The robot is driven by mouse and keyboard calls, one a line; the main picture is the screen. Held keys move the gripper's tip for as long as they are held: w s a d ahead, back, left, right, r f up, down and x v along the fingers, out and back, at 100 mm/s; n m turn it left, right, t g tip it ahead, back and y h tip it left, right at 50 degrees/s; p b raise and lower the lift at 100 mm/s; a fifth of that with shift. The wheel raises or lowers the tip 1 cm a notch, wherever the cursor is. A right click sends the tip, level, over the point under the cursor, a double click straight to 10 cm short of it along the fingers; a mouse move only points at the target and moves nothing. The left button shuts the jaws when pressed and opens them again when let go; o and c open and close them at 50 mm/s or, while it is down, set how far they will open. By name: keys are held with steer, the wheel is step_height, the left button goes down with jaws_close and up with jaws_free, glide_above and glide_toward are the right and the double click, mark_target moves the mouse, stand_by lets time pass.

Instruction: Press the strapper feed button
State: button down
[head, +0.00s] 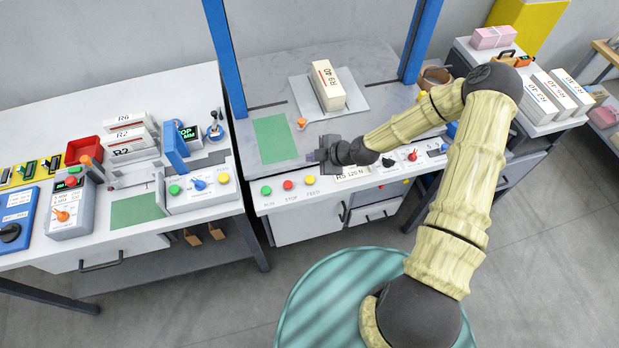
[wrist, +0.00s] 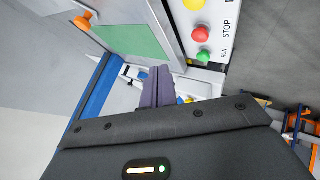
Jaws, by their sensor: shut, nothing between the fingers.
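The yellow feed button (head: 310,180) is the rightmost of three buttons on the front panel of the middle machine, above the word FEED. It also shows in the wrist view (wrist: 194,4), cut by the top edge. The red stop button (head: 288,185) and the green run button (head: 266,190) are to its left. My gripper (head: 312,157) is over the front of the machine's top, just behind the feed button in the head view, apart from it. Its purple fingers (wrist: 157,85) are shut with nothing between them.
A green pad (head: 275,139) and an orange-topped lever (head: 302,123) are beside my gripper. A white bundle (head: 328,86) lies on a plate behind, between blue posts (head: 226,57). Another button panel (head: 200,187) is on the left table.

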steer(key=b, duration=0.5)
glide_above(313, 180)
step_height(313, 180, down, 8)
steer(key=shift+f, duration=0.4)
steer(key=shift+f+b, duration=0.1)
steer(key=shift+b, duration=0.2)
stand_by(1.4)
steer(key=shift+f+b, duration=0.35)
steer(key=shift+b, duration=0.1)
steer(key=shift+f+b, duration=0.4)
steer(key=shift+b, duration=0.05)
stand_by(1.0)
steer(key=shift+r, duration=0.1)
steer(key=shift+r+p, duration=0.4)
steer(key=shift+r, duration=0.35)
steer(key=shift+r+p, duration=1.35)
steer(key=shift+r, duration=1.2)
